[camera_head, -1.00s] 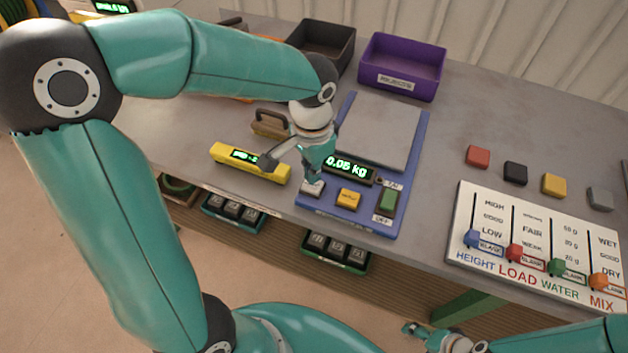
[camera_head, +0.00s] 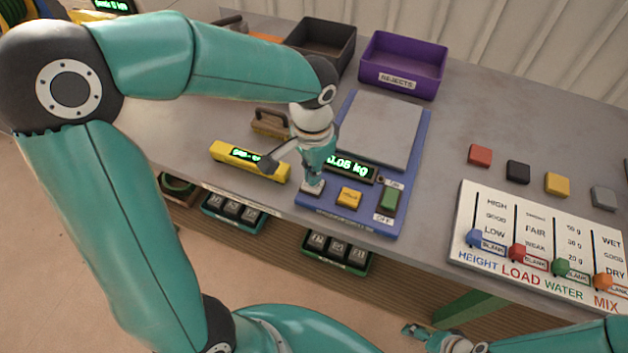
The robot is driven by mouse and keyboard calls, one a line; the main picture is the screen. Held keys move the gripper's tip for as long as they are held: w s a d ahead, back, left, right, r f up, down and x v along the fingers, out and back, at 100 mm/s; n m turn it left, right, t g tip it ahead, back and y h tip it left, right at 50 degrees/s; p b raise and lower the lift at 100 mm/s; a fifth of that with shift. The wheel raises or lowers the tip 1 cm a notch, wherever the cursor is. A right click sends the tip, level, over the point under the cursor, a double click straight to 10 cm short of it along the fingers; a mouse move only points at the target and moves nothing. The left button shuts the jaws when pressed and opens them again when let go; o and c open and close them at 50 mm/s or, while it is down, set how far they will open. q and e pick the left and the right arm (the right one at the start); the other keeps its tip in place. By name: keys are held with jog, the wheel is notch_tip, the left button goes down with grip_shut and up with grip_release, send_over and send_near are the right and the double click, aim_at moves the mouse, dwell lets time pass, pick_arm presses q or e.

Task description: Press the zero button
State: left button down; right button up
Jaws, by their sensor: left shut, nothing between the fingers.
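The blue scale (camera_head: 360,221) lies on the bench with a grey weighing plate (camera_head: 377,130) and a green display (camera_head: 354,168) reading about 0.05 kg, its first digit partly covered by my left gripper. Along its front sit a pale button (camera_head: 311,190), a yellow button (camera_head: 349,197) and a green on/off switch (camera_head: 390,200). Their button labels are too small to read, so I cannot tell which is zero. My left gripper (camera_head: 315,182) is shut and empty, pointing down at the pale button; its tip covers part of it and seems to touch it. My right gripper (camera_head: 414,331) is low at the bottom edge.
A yellow bar gauge (camera_head: 250,163) and a brown-handled block (camera_head: 270,123) lie left of the scale. A purple rejects bin (camera_head: 402,66) and a dark bin (camera_head: 321,45) stand behind. A slider board (camera_head: 540,240) and several coloured blocks are at right.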

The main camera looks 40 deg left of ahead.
pick_arm(q)
jog(key=shift+f+b, duration=0.55)
jog(key=shift+f, duration=0.2)
notch_tip(320, 180, up, 6)
jog(key=p, duration=0.4)
jog(key=shift+f+p, duration=0.1)
jog(key=shift+p, duration=0.3)
dwell(0.5)
